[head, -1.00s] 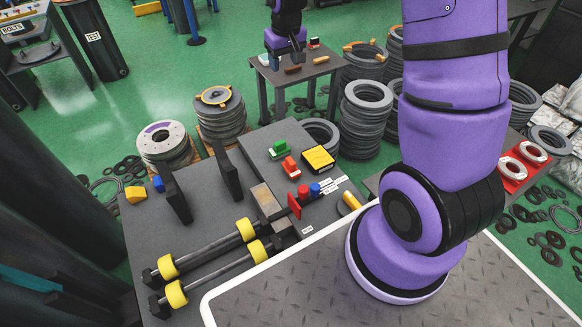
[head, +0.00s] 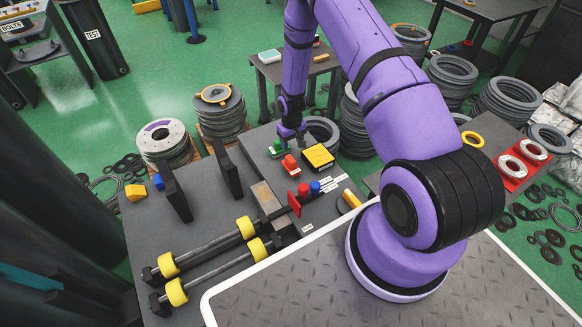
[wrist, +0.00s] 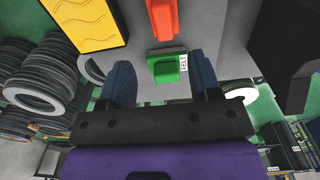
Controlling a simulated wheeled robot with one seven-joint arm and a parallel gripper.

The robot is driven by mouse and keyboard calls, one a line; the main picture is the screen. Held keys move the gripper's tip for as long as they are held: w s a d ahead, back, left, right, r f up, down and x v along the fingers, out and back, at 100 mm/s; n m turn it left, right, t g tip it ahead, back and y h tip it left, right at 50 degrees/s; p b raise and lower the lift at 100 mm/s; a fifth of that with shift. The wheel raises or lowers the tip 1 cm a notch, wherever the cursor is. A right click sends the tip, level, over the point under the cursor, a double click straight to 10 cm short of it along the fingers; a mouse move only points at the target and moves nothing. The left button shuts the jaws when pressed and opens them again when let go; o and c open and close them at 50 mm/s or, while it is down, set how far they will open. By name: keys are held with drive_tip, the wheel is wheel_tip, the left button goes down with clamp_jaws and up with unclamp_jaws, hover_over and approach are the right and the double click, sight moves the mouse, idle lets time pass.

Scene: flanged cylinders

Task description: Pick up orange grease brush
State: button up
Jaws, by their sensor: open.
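The orange-red piece, which looks like the grease brush (head: 290,165), lies on the dark table between a green piece (head: 275,149) and a yellow box (head: 318,157). In the wrist view the orange-red piece (wrist: 162,18) is at the top centre, partly cut off, just beyond the green piece (wrist: 168,68). My gripper (head: 291,136) is above the table's far part, close to the green piece. In the wrist view my gripper (wrist: 160,66) is open, with the green piece showing between its fingers. Whether it touches anything I cannot tell.
Two black upright plates (head: 174,193) stand left of the pieces. A red holder with red and blue knobs (head: 295,204) stands nearer. A FELT label (wrist: 183,62) is beside the green piece. Grey ring stacks (head: 355,120) stand behind. Yellow-ended rods (head: 210,245) lie in front.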

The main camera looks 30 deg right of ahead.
sight(291, 159)
drive_tip(key=f, duration=1.1)
drive_tip(key=shift+s+a+f, duration=0.15)
drive_tip(key=shift+a, duration=0.1)
clamp_jaws()
wheel_tip(291, 159, up, 10)
drive_tip(key=shift+r, duration=0.1)
idle(0.5)
drive_tip(key=c, duration=0.7)
unclamp_jaws()
drive_tip(key=shift+c, duration=1.1)
